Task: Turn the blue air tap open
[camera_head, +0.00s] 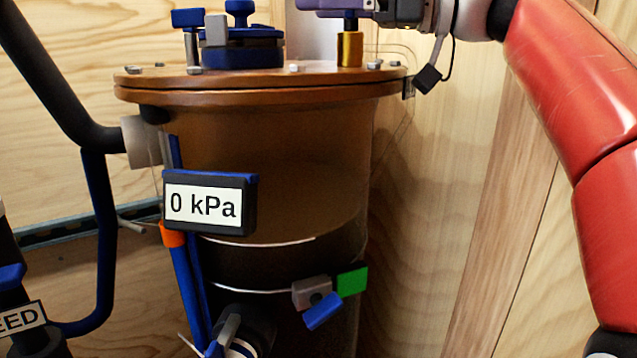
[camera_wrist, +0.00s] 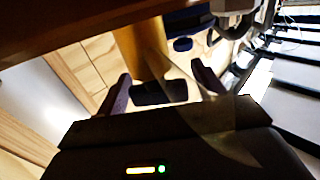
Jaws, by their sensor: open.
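A brass post (camera_head: 350,49) stands on the right of the copper-coloured lid, with a small dark-blue piece (camera_head: 351,24) on top, probably the blue air tap. My gripper (camera_head: 345,6) is right above it, cut off by the top edge of the head view. In the wrist view, my gripper (camera_wrist: 162,86) has its two dark purple fingers apart. A dark-blue bar (camera_wrist: 159,93) at the end of the brass post (camera_wrist: 140,48) shows between them. There are gaps on both sides, and I see no clear contact. The tap's angle is hard to read.
The copper-coloured lid (camera_head: 262,94) tops a brown vessel (camera_head: 270,165) with a "0 kPa" gauge (camera_head: 203,205). Blue clamp parts (camera_head: 242,55) stand left of the post. A grey valve with a blue lever (camera_head: 323,312) and green tag (camera_head: 352,281) sits low. Wooden walls stand behind.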

